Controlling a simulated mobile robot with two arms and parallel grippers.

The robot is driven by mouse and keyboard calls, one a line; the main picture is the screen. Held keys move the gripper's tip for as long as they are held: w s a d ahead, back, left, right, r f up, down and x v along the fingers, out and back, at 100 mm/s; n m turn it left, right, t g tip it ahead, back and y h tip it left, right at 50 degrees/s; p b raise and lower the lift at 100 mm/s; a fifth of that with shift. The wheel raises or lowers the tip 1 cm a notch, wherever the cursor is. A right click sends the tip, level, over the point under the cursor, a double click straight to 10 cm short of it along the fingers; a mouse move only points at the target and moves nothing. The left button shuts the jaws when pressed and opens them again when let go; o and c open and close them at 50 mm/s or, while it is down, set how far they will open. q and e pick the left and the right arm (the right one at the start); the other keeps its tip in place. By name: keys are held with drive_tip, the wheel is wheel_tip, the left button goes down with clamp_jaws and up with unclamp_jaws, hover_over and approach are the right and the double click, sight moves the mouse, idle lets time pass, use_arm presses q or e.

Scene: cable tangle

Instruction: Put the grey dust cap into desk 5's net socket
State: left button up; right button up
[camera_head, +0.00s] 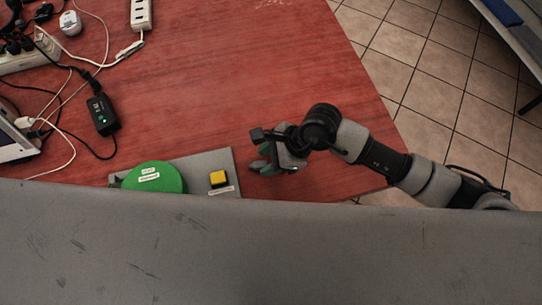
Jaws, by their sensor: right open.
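My right gripper (258,152) is open above the red desk (215,95), right of a grey plate. A small green patch shows by its fingers; I cannot tell what it belongs to. I cannot make out a grey dust cap or a net socket marked for desk 5 in this view. My left gripper is not in view.
The grey plate (208,162) carries a green round part (157,181) and a yellow button (219,178). A black adapter box (102,114), power strips (141,14) and tangled cables lie at left. A scuffed grey surface (300,250) fills the bottom. The desk's middle is clear.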

clamp_jaws()
wheel_tip(320, 180, up, 7)
drive_tip(key=p, duration=0.4)
idle(0.5)
drive_tip(key=c, duration=0.6)
unclamp_jaws()
clamp_jaws()
